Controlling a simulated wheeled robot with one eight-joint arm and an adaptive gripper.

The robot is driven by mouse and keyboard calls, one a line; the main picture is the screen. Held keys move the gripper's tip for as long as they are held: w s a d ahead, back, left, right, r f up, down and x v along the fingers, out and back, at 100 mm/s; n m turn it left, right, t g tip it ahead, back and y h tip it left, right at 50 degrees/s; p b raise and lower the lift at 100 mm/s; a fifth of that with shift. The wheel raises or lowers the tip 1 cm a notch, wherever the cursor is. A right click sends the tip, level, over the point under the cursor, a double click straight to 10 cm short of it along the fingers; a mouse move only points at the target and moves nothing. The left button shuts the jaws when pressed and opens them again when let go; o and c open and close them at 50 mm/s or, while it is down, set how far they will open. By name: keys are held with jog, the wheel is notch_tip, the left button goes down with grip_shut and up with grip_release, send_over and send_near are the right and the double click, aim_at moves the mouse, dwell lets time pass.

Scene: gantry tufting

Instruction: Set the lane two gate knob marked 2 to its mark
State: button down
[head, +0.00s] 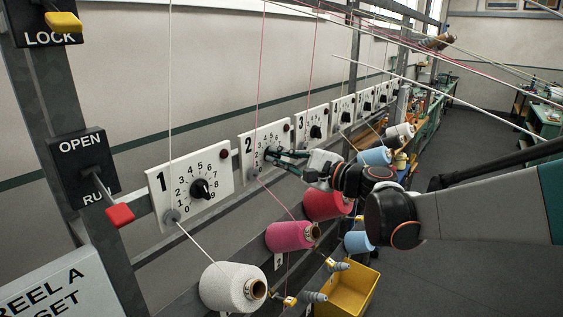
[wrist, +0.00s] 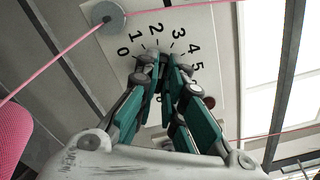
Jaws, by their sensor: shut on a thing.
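The lane two plate (head: 246,143) is white, with a large 2 and a ring of numbers, on the rail left of centre in the head view. My gripper (head: 272,154) reaches it from the right, with its fingers shut at the dial's centre, on the lane two knob. The fingers hide nearly all of the knob, so its pointer cannot be read. In the wrist view the fingertips (wrist: 160,60) meet at the middle of the dial plate (wrist: 200,20). Digits 0 to 5 show around them; the rest are partly covered.
The lane one plate (head: 155,186) with its black knob (head: 200,189) is close on the left; more dial plates (head: 311,123) continue right. Pink thread (wrist: 50,68) runs past a grey guide (wrist: 107,16). Yarn cones, pink (head: 289,236) and white (head: 228,287), and a yellow bin (head: 348,291) are below.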

jog(key=shift+f+n+b, duration=0.1)
jog(key=shift+n+b, duration=0.3)
jog(key=shift+n, duration=1.1)
jog(key=c, duration=1.7)
grip_release()
jog(key=v, duration=1.2)
jog(key=shift+s+a, duration=0.1)
